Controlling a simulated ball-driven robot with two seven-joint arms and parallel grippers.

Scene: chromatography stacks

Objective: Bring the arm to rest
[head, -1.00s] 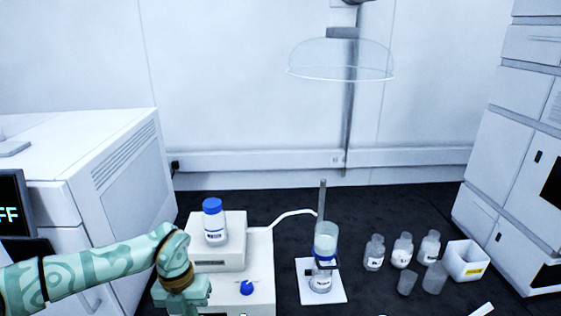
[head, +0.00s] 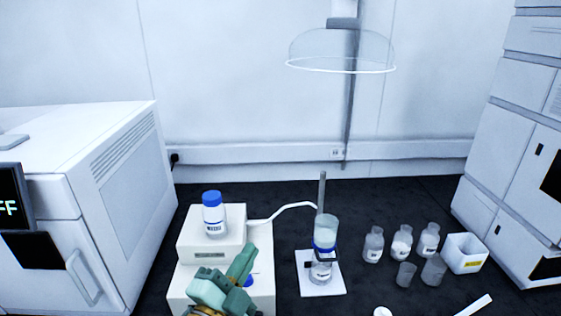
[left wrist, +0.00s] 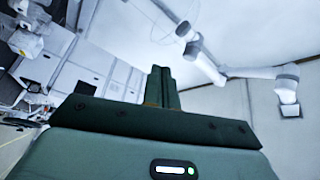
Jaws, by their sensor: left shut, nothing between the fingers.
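My left gripper (head: 243,262) shows at the bottom of the head view, over the front of a white pump box, with its fingers together and nothing between them. It partly hides a blue knob (head: 252,281) on that box. In the left wrist view the closed green fingers (left wrist: 161,88) point up toward the ceiling and wall side, holding nothing. My right gripper is not in view.
A blue-capped bottle (head: 213,215) stands on the white box (head: 182,283). A filter funnel (head: 325,232) stands on a white-based stand (head: 306,288). Several small bottles and cups stand near a white bin (head: 465,254). White instruments flank both sides. Dark bench shows between.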

